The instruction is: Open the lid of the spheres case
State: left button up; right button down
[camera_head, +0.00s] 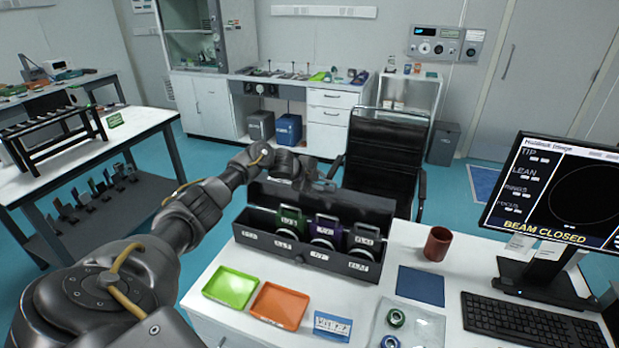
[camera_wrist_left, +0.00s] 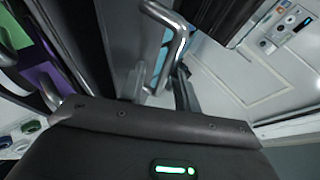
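The spheres case (camera_head: 300,252) is a long dark box on the white table, with labelled compartments along its front. Its dark lid (camera_head: 345,205) stands raised at the back, so green, purple and dark holders show inside. My left gripper (camera_head: 308,174) is behind the lid's top left part. In the left wrist view its two fingers (camera_wrist_left: 158,92) are apart, with a bent metal handle (camera_wrist_left: 181,38) at and between their tips. I cannot tell whether they touch it. The lid's dark panel (camera_wrist_left: 78,40) runs along the left there. My right gripper is out of view.
A red-brown mug (camera_head: 437,244), monitor (camera_head: 558,190) and keyboard (camera_head: 530,322) are to the right. A black chair (camera_head: 383,160) stands behind the table.

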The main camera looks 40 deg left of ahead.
pick_arm(q)
jog(key=b+v, duration=0.2)
jog(key=v, duration=0.8)
jog(key=shift+s+a, duration=0.1)
